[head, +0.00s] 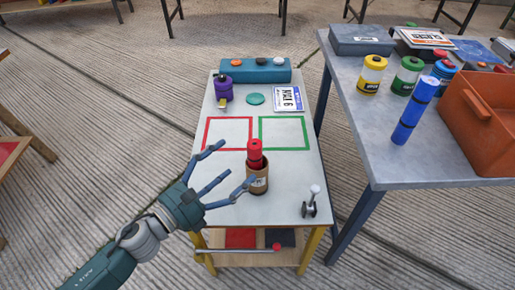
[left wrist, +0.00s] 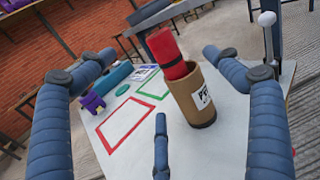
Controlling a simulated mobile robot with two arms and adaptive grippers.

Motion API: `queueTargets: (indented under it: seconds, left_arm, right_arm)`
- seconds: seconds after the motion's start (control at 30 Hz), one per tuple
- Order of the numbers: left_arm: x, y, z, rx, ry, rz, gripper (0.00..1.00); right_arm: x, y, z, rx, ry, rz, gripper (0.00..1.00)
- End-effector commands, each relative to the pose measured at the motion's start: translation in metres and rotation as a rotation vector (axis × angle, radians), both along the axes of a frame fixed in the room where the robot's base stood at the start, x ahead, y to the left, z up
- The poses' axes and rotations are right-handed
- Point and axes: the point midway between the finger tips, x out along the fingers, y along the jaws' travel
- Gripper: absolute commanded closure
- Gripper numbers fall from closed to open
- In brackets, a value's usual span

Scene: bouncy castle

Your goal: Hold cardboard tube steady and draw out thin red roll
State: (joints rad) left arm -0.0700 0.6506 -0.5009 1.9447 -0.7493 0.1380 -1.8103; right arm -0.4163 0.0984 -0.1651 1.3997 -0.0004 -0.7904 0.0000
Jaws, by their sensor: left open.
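The cardboard tube (head: 259,182) stands upright near the front of the small white table. It is brown with a white label, and it also shows in the left wrist view (left wrist: 186,87). I see no grip on the tube or roll. My right gripper is not in view.
The white table (head: 226,180) bears red and green outlined squares, a purple container (head: 223,88), a teal button box (head: 255,70) and a joystick-like lever (head: 311,201) at front right. A grey table at right holds a blue roll (head: 414,111), several canisters and an orange bin (head: 480,110).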

Motion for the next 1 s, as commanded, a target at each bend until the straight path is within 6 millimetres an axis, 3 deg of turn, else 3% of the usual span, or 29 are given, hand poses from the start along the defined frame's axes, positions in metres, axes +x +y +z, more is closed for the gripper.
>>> queueTargets:
  seconds: [0.13, 0.27, 0.67, 0.73, 1.0]
  left_arm:
    - [-0.005, -0.004, -0.007, 0.055, -0.043, -0.041, 0.1]
    - [-0.006, -0.005, -0.02, 0.052, -0.042, -0.041, 0.1]
    - [-0.006, -0.003, -0.089, 0.047, -0.039, -0.038, 0.1]
    - [0.007, -0.016, -0.08, 0.046, -0.046, -0.04, 0.1]
    - [0.037, -0.046, -0.083, 0.048, -0.042, -0.039, 0.1]
  right_arm:
    - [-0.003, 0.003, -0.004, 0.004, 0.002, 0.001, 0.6]
    - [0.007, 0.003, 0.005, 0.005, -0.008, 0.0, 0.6]
    - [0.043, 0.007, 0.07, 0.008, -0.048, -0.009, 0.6]
    - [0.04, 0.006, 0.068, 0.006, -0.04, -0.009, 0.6]
    - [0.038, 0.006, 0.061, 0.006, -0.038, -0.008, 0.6]
